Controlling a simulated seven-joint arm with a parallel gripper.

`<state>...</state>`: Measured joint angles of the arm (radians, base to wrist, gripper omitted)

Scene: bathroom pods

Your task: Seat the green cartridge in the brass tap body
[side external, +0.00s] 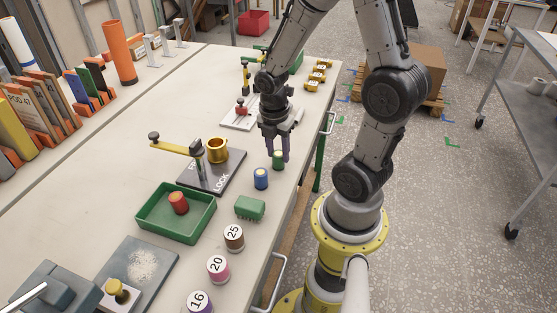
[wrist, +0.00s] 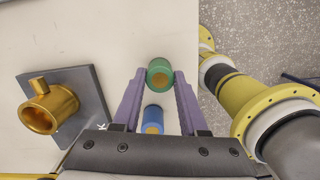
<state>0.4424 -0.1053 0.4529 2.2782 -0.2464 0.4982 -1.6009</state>
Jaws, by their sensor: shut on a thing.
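The green cartridge (side external: 278,161) is between the purple fingertips of my gripper (side external: 278,154), near the table's right edge. The wrist view shows the green cartridge (wrist: 160,71) upright between the two fingertips (wrist: 161,77), its tan end facing the camera. My gripper is shut on it. I cannot tell whether its base touches the table. The brass tap body (side external: 217,151) is on a dark plate marked LOCK, left of my gripper. In the wrist view the brass tap body (wrist: 48,109) shows its round open mouth and a short side stub.
A blue cartridge (side external: 261,179) stands close to my gripper. A green tray (side external: 150,215) holds a red cartridge (side external: 179,203). A brass-coloured lever (side external: 170,148) reaches toward the tap body. A green block (side external: 250,208) and numbered cylinders stand in front. Bare table lies between cartridge and plate.

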